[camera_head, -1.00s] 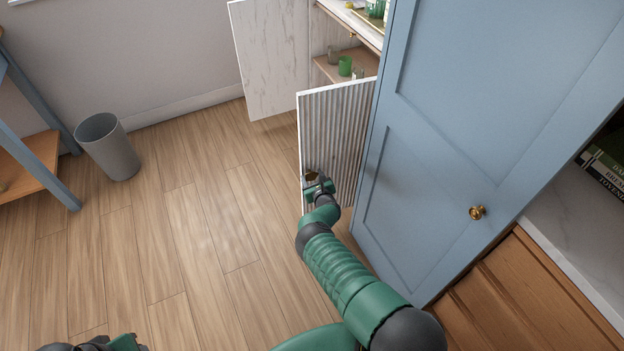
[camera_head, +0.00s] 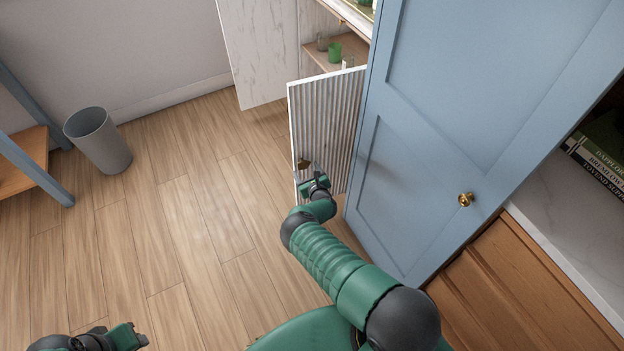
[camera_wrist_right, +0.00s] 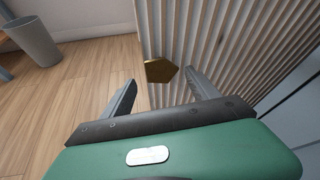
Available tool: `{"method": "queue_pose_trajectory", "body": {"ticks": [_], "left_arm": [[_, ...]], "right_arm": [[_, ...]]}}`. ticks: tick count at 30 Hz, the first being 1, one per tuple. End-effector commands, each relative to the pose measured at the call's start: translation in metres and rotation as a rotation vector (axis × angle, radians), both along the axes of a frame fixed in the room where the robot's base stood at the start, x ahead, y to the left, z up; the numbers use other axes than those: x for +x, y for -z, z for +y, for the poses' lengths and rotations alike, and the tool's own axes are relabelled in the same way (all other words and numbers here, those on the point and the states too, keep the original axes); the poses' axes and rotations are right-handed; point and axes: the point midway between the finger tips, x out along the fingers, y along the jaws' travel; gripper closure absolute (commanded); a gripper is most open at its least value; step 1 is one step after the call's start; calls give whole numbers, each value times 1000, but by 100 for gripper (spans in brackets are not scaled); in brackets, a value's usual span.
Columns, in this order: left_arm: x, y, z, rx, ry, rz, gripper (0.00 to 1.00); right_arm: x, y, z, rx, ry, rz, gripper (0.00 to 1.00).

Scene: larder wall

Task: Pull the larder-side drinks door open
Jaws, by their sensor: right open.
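The drinks door is the white fluted door (camera_head: 337,125), standing ajar beside the blue larder door; its fluted face also shows in the right wrist view (camera_wrist_right: 220,35). Its brass knob (camera_wrist_right: 160,69) sits near the door's free edge and shows small in the head view (camera_head: 303,164). My right gripper (camera_head: 308,175) is at the knob. In the right wrist view its open fingers (camera_wrist_right: 160,85) stand on either side, just short of the knob, with no grip on it. My left gripper (camera_head: 140,338) is at the lower left, over the floor, away from the door; its jaws are unclear.
The blue larder door (camera_head: 440,130) with a brass knob (camera_head: 466,199) stands close to the right of my right arm. A second white door (camera_head: 265,50) stands open behind. A grey bin (camera_head: 98,140) is at the left. The wooden floor between is clear.

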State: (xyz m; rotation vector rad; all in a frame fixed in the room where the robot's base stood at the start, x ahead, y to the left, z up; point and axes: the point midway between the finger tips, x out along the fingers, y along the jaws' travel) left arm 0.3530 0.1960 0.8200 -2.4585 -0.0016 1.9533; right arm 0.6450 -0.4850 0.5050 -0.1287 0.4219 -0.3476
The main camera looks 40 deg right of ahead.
Motion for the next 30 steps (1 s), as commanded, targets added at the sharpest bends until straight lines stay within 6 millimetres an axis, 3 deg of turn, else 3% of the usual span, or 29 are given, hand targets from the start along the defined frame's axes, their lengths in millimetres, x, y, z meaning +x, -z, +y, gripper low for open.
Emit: {"method": "queue_pose_trajectory", "body": {"ticks": [1,3,9,13,18,30], "left_arm": [[0,-20,0,0,0,0,64],[0,-31,0,0,0,-1,64],[0,-52,0,0,0,0,64],[0,-58,0,0,0,0,64],[0,-59,0,0,0,0,64],[0,-59,0,0,0,0,64]], "right_arm": [[-13,-16,6,-1,0,5,31],[-31,-22,14,-1,-1,6,31],[-80,-40,35,-1,-1,6,31],[-100,-46,44,0,-3,4,31],[-111,-49,48,0,-3,2,31],[-111,-49,48,0,-2,0,31]]}}
